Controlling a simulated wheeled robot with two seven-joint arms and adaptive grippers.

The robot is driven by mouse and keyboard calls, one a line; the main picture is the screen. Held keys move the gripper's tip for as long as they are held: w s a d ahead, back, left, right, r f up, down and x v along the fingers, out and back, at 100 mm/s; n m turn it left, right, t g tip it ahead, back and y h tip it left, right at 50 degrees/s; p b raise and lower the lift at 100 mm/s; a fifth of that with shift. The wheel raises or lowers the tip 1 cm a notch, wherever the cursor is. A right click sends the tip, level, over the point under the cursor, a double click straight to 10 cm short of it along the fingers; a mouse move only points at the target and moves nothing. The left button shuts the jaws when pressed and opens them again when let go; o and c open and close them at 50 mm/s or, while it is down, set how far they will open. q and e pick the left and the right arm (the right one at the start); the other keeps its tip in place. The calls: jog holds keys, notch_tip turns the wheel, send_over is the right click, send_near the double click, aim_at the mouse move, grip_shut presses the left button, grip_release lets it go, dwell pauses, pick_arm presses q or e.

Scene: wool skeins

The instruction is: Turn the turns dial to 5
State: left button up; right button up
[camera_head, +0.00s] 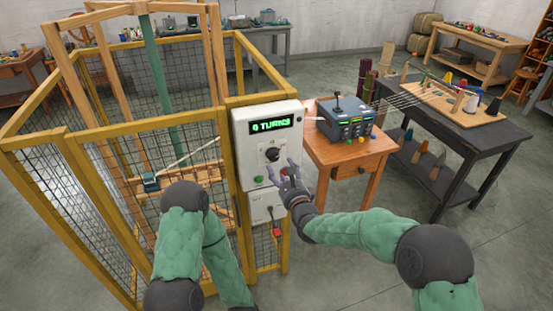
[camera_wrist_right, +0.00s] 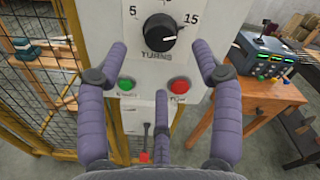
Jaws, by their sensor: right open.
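The turns dial is a black round knob (camera_head: 272,155) on a white control box (camera_head: 248,130) fixed to the yellow cage frame. In the right wrist view the knob (camera_wrist_right: 158,28) sits above the word TURNS, with 5 at its left and 15 at its right. A small light mark shows on its right side, but I cannot tell its exact setting. The display (camera_head: 271,126) reads 0 TURNS in green. My right gripper (camera_head: 287,174) is open and empty, just below and in front of the knob, apart from it. My left arm is in view at lower left, but its gripper is not.
Below the dial are a green button (camera_wrist_right: 127,83) and a red button (camera_wrist_right: 179,85). A lower box (camera_head: 266,208) carries a red-ended lever (camera_head: 276,230). A wooden table (camera_head: 350,155) with a grey control unit (camera_head: 345,121) stands close at the right. The yellow mesh cage borders the left.

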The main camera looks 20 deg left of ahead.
aim_at(275, 157)
jog(key=shift+x, duration=3.55)
jog(key=shift+c, duration=0.3)
jog(key=c, duration=1.1)
